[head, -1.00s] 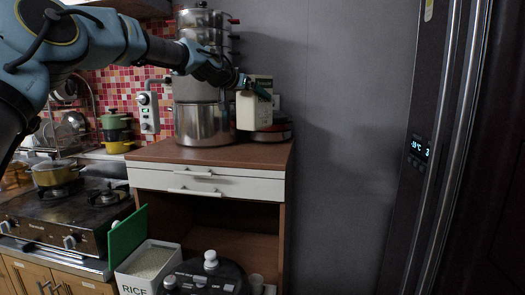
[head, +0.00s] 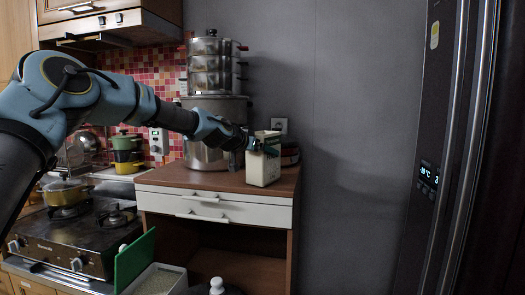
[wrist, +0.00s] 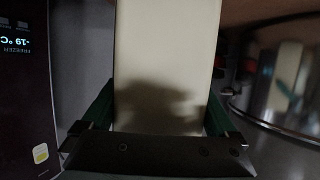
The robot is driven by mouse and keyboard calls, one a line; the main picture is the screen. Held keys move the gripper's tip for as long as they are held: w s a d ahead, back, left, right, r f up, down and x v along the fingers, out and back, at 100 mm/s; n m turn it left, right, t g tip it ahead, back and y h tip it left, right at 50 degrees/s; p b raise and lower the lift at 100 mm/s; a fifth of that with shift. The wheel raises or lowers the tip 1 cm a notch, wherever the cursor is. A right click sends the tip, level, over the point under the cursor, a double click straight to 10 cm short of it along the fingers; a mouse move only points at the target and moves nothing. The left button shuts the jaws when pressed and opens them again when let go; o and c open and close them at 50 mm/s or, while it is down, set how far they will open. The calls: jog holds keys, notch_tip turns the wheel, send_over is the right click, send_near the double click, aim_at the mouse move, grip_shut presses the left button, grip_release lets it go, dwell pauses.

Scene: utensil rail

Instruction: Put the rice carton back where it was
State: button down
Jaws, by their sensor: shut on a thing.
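My gripper (head: 257,146) reaches in from the left and is shut on the carton's upper part. In the wrist view the pale carton (wrist: 165,60) fills the middle, between the two green fingers. No lettering on the carton is readable.
Stacked steel pots (head: 210,75) stand behind and left of the carton. A dark red-sided pan or appliance (head: 290,153) is close behind it. An open white bin with a green lid (head: 133,262) is below in front. The fridge (head: 445,150) stands at right.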

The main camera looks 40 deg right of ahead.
grip_release()
jog(key=shift+f, duration=0.1)
jog(key=b+v, duration=0.5)
jog(key=v, duration=0.7)
jog(key=shift+b, duration=0.35)
